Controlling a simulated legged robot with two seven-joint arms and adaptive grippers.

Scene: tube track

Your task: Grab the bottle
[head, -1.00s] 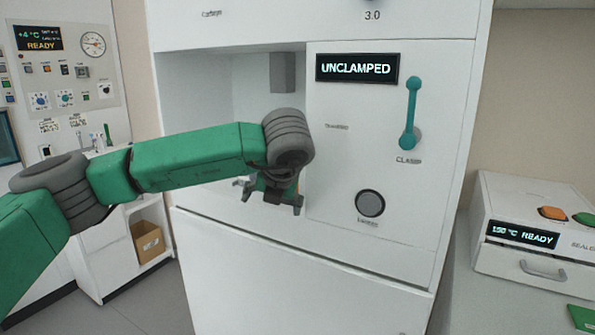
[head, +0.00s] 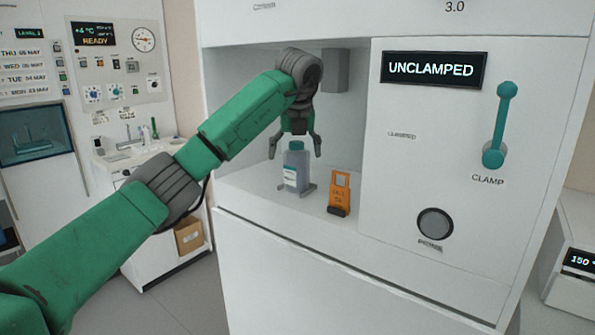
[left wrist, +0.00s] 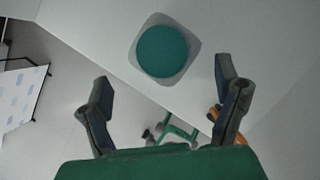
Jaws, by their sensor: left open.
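The bottle (head: 296,168) has a translucent grey-blue body, a teal cap and a white label. It stands upright on a small grey holder in the machine's open bay. My left gripper (head: 296,148) is open and points down just above the bottle, with its fingers to either side of the cap in the head view. In the left wrist view the bottle's round teal cap (left wrist: 163,52) lies beyond the open fingertips (left wrist: 160,82), apart from both. My right gripper is in neither view.
An orange tag-like block (head: 339,190) stands just right of the bottle. The bay's right panel carries a clamp lever (head: 499,125), a round button (head: 435,223) and an "UNCLAMPED" display (head: 434,69).

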